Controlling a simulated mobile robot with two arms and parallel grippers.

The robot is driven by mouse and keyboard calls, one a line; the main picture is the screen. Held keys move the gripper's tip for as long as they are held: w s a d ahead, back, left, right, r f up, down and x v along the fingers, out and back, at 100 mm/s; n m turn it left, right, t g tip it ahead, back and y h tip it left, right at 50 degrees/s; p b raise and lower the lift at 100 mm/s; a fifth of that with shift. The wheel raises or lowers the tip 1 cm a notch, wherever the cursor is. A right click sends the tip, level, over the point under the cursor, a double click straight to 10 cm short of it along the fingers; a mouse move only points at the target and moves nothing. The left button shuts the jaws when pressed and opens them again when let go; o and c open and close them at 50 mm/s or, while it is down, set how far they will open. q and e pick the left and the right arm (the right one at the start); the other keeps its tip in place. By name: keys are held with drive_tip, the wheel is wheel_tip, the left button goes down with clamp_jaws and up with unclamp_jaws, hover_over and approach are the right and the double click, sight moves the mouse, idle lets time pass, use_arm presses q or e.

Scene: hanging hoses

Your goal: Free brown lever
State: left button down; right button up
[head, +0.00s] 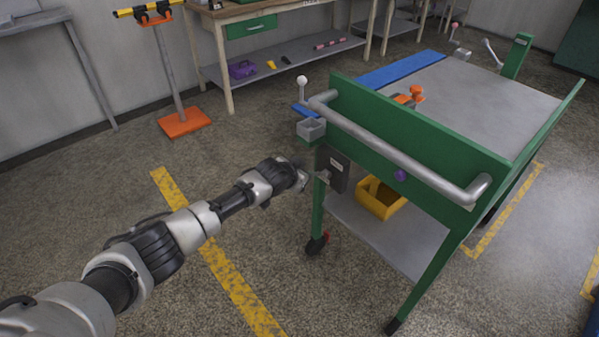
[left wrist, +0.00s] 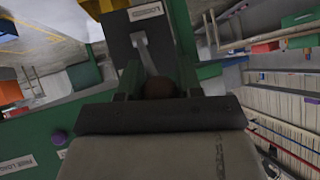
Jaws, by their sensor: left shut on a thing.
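The brown lever (left wrist: 160,87) shows in the left wrist view as a round brown knob on a thin grey shaft. The shaft runs up to a dark plate (left wrist: 143,25) with a white label that I cannot read for certain. My left gripper (head: 303,180) is shut on the brown knob, with one green finger on each side of it. In the head view the gripper is beside the dark box (head: 333,169) at the green cart's near left corner. The knob itself cannot be made out there. My right gripper is in neither view.
The green cart (head: 400,128) has a grey push bar (head: 400,150) and a yellow bin (head: 379,199) on its lower shelf. An orange-based stand (head: 185,123) is at the back left. Floor left of the cart is clear.

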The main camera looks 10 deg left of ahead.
use_arm(q)
drive_tip(key=shift+w+r, duration=0.15)
drive_tip(key=shift+r, duration=0.15)
idle(0.4)
drive_tip(key=c, duration=0.8)
unclamp_jaws()
drive_tip(key=shift+f, duration=0.1)
drive_tip(key=shift+o, duration=0.2)
drive_tip(key=shift+s+r+p, duration=0.4)
drive_tip(key=shift+s+p, duration=0.05)
drive_tip(key=shift+s, duration=0.1)
drive_tip(key=p+v, duration=0.1)
drive_tip(key=v, duration=0.8)
drive_tip(key=shift+a+r+p, duration=0.15)
drive_tip(key=shift+r+p, duration=0.1)
drive_tip(key=shift+p, duration=0.15)
drive_tip(key=shift+s, duration=0.1)
